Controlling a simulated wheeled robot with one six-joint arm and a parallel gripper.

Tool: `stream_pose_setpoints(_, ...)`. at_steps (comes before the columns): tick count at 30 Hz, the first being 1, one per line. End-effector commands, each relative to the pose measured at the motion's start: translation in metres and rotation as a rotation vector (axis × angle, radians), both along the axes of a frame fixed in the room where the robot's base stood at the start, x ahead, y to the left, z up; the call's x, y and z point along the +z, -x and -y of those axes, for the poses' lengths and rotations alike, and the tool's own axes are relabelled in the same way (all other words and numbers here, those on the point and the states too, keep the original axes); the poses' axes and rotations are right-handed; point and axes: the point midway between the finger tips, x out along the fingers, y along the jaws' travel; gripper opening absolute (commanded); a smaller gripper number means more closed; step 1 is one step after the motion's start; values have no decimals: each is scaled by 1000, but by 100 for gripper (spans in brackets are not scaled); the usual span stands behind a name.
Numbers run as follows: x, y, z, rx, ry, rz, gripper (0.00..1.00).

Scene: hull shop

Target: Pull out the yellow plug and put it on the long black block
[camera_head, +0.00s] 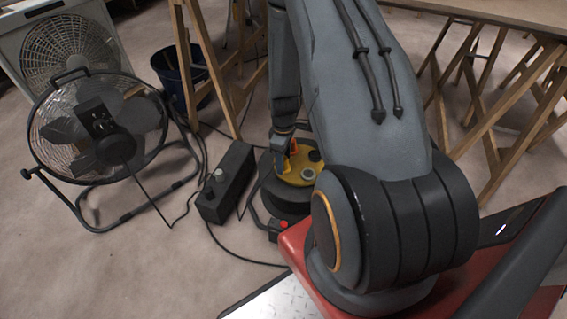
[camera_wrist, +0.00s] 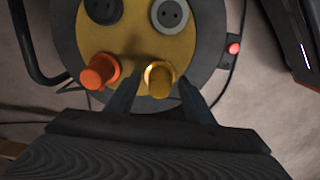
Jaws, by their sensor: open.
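The yellow plug (camera_wrist: 160,80) sits in a socket on the yellow face (camera_wrist: 136,42) of a cable reel in the wrist view. My gripper (camera_wrist: 161,85) is open, with one finger on each side of the yellow plug; I cannot tell whether they touch it. An orange plug (camera_wrist: 99,72) is in the socket to its left. In the head view my gripper (camera_head: 285,152) is down at the reel (camera_head: 300,174), and the yellow plug cannot be made out there. The long black block (camera_head: 230,181) lies on the floor left of the reel.
A small grey object (camera_head: 218,175) is on or against the block. Cables run over the floor around it. A round fan (camera_head: 98,130), a dark bucket (camera_head: 180,78) and wooden trestles (camera_head: 202,60) stand nearby. Two empty sockets (camera_wrist: 171,15) are on the reel, with a red switch (camera_wrist: 234,48) at its side.

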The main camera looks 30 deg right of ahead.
Motion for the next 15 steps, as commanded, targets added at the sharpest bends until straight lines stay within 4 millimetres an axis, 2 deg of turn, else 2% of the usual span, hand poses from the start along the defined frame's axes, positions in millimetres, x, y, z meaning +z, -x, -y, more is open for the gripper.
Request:
stream_pose_setpoints(10,0,0,0,0,0,0,48)
stream_pose_setpoints(11,0,0,0,0,0,0,47)
stream_pose_setpoints(15,0,0,0,0,0,0,23)
